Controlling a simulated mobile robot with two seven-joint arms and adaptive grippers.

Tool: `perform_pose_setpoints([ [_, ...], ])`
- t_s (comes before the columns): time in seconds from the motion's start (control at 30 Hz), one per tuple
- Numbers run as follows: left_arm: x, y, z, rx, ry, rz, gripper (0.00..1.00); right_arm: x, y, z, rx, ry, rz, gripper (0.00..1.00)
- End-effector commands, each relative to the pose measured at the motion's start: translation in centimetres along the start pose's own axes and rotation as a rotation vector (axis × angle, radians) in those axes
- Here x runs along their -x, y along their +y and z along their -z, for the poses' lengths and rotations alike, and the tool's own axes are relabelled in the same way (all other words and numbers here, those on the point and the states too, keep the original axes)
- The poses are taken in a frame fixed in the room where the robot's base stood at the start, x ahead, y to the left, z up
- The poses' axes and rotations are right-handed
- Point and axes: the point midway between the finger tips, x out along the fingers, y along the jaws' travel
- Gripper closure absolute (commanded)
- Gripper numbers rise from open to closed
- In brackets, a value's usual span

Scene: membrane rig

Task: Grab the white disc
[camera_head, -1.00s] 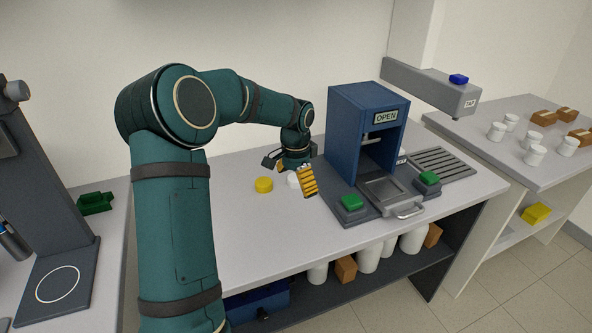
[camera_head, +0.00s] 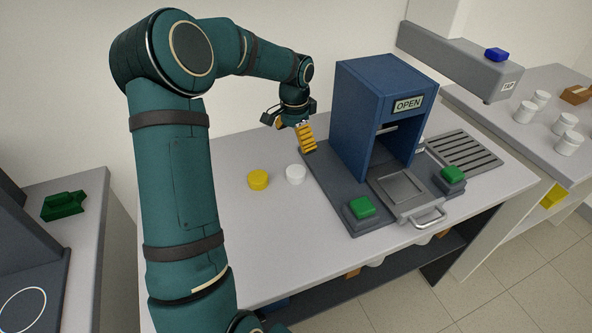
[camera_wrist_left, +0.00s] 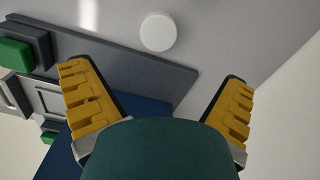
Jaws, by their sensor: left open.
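The white disc (camera_head: 295,174) lies on the light table top, just right of a yellow disc. It also shows near the top middle of the left wrist view (camera_wrist_left: 158,32), beyond the fingertips. My left gripper (camera_head: 293,130) is open and empty, with yellow ridged fingers, above the table behind the white disc and apart from it. In the left wrist view its two fingers (camera_wrist_left: 155,85) stand wide apart with nothing between them. My right gripper is not in view.
The yellow disc (camera_head: 258,180) lies close to the white one. A blue press (camera_head: 364,120) marked OPEN, with green buttons (camera_head: 361,208) and a drawer-like tray (camera_head: 402,190), stands to the right. The table front is clear.

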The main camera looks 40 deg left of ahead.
Motion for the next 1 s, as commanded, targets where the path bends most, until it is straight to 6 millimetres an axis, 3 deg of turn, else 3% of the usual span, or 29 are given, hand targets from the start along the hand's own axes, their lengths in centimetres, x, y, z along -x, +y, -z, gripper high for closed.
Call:
perform_pose_setpoints([
  [0.1, -2.6, 0.0, -0.1, -0.001, -0.003, -0.004, 0.0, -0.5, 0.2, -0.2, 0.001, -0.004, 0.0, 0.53],
  [0.3, -6.0, 0.0, -0.1, 0.0, -0.002, -0.002, 0.0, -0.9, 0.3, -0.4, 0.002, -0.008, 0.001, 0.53],
  [0.67, -8.3, 0.1, -0.1, 0.0, -0.001, -0.001, 0.0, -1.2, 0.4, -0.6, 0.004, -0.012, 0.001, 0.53],
  [1.0, -12.5, 0.2, -0.1, -0.001, 0.0, -0.001, 0.0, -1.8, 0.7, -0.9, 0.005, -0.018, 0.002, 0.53],
])
